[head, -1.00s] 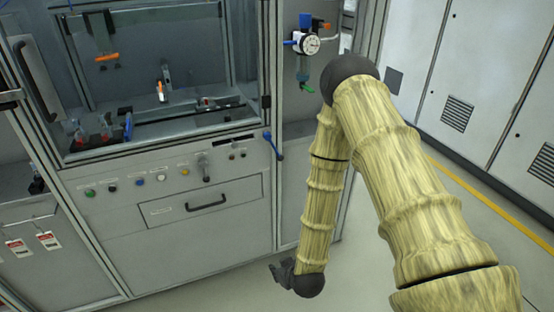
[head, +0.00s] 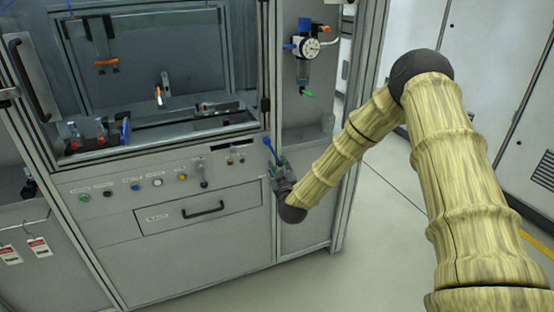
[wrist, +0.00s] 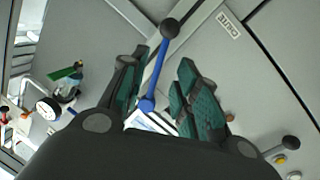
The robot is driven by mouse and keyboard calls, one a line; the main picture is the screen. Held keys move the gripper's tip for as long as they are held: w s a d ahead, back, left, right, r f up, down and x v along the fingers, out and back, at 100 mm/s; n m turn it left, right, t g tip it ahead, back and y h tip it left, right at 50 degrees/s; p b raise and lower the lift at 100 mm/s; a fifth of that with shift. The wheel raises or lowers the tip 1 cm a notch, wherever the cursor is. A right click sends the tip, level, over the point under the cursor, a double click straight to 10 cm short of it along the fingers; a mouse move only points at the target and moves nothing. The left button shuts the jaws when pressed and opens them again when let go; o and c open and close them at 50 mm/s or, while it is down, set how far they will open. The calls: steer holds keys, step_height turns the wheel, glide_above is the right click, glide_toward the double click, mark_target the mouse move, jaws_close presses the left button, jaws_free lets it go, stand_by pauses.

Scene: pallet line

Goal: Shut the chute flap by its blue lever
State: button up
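The blue lever (head: 268,145) is on the front right edge of the grey machine cabinet, beside the button panel. In the wrist view the lever (wrist: 158,65) shows as a blue rod with a black ball end, in the gap between my fingers. My gripper (head: 277,168) is right at the lever, just below its visible part. In the wrist view my gripper (wrist: 163,62) is open, its green-padded fingers apart on both sides of the rod. Contact with the rod cannot be told. My gripper hides part of the lever in the head view. I cannot make out the flap itself.
A pressure gauge (head: 308,47) with a small green valve handle (head: 307,94) is above the lever. A row of buttons (head: 135,187) and a drawer handle (head: 203,209) are to its left. Open floor (head: 375,240) lies right of the cabinet.

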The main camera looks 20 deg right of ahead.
mark_target(276, 157)
steer(key=shift+w+d, duration=0.15)
steer(key=shift+w, duration=0.8)
steer(key=shift+w+d, duration=0.2)
steer(key=shift+w, duration=0.75)
steer(key=shift+w+d, duration=0.15)
steer(key=shift+w, duration=0.8)
steer(key=shift+c, duration=0.5)
jaws_close()
